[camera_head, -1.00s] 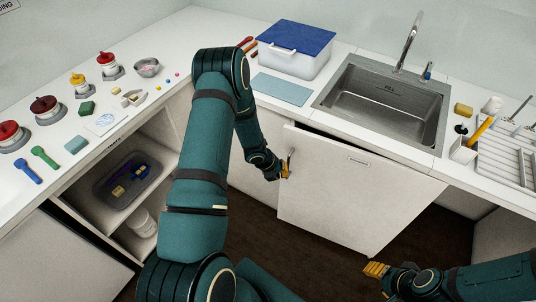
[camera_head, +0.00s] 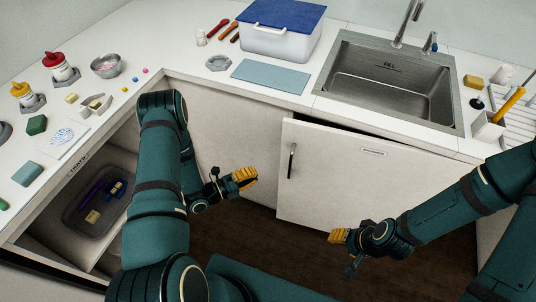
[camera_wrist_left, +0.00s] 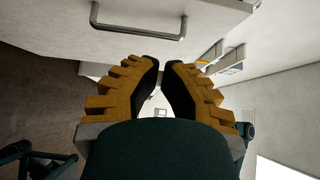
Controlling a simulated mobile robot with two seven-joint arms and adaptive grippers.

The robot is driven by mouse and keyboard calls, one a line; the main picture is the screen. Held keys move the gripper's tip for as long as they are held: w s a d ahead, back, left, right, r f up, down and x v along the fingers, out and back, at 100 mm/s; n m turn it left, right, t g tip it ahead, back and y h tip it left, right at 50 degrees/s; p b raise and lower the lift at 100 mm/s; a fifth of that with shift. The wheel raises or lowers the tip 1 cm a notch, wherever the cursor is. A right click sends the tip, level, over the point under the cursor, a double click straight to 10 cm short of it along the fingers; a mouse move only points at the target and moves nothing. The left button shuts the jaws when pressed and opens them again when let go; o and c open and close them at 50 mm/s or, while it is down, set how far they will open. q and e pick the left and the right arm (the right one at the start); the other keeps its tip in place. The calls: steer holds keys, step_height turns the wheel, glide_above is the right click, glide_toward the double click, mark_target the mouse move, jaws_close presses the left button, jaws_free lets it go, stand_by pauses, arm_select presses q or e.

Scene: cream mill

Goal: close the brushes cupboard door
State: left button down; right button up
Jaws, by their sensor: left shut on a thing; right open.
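The white cupboard door (camera_head: 350,180) under the sink stands ajar, with a dark gap along its top edge. I take it for the brushes cupboard door, but its small label (camera_head: 373,153) is too small to read. Its bar handle (camera_head: 291,160) is upright near its left edge and also shows in the left wrist view (camera_wrist_left: 140,34). My left gripper (camera_head: 248,176) is left of the handle and apart from it. My right gripper (camera_head: 337,236) is open and empty in front of the door's lower part.
The sink (camera_head: 390,85) and worktop lie above the door. A blue-lidded box (camera_head: 282,35) stands left of the sink. An open shelf at left holds a grey tub (camera_head: 97,205). The dark floor (camera_head: 260,240) before the door is clear.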

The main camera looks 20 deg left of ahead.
arm_select(q)
steer(key=w+a+b+x, duration=0.1)
steer(key=a+x, duration=0.1)
steer(key=x, duration=1)
steer(key=shift+w+d+b, duration=0.3)
steer(key=shift+w, duration=0.3)
arm_select(e)
steer(key=shift+w+d+f, duration=0.1)
steer(key=shift+f, duration=0.7)
arm_select(q)
steer(key=shift+w+r, duration=0.1)
arm_select(e)
steer(key=shift+w, duration=0.1)
